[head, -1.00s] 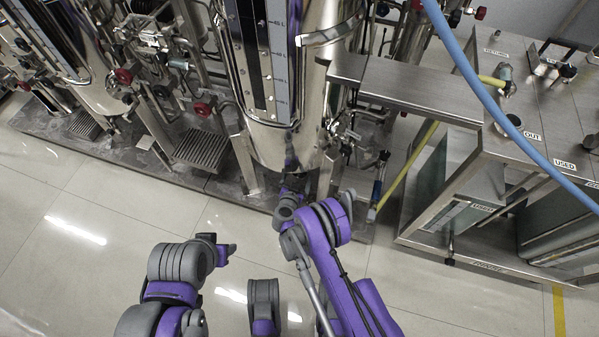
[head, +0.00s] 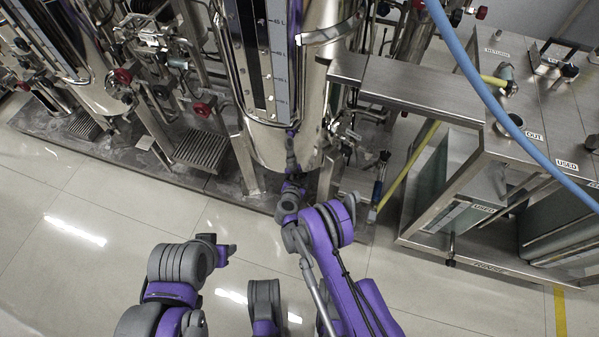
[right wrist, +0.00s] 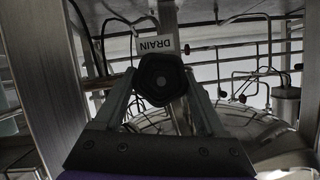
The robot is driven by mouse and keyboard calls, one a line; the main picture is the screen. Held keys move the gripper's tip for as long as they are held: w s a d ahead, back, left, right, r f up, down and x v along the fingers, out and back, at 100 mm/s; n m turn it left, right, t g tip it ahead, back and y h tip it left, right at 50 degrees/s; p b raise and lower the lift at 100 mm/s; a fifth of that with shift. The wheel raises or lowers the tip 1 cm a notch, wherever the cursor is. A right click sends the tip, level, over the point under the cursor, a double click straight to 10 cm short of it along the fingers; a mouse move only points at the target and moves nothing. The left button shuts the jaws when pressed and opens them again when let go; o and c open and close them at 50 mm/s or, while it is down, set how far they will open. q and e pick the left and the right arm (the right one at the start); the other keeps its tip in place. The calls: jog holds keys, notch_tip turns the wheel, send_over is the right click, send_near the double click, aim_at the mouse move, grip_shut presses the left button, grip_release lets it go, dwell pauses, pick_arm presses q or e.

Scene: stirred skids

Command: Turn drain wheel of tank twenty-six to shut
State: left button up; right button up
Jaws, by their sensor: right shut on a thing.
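In the head view my right arm reaches under the steel tank (head: 283,150), and the wheel cannot be made out there. My left gripper (head: 228,252) is at the lower left above the floor, apart from everything; its fingers are too unclear to tell their opening. The tank's number is not seen.
A steel cart (head: 425,88) with bins stands right of the tank, and a blue hose (head: 470,75) crosses above it. Other tanks and pipes with red knobs (head: 202,108) stand at the left. The tiled floor (head: 110,205) in front is clear.

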jog(key=shift+c, duration=0.3)
jog(key=shift+d+m+t+y+p, duration=0.15)
jog(key=shift+m+t+y+p, duration=0.35)
jog(key=shift+m, duration=0.6)
jog(key=shift+s+f+m+t+y, duration=0.1)
jog(key=shift+m+t+y, duration=0.3)
jog(key=shift+m+y, duration=0.7)
jog(key=shift+m, duration=0.3)
jog(key=o, duration=1.3)
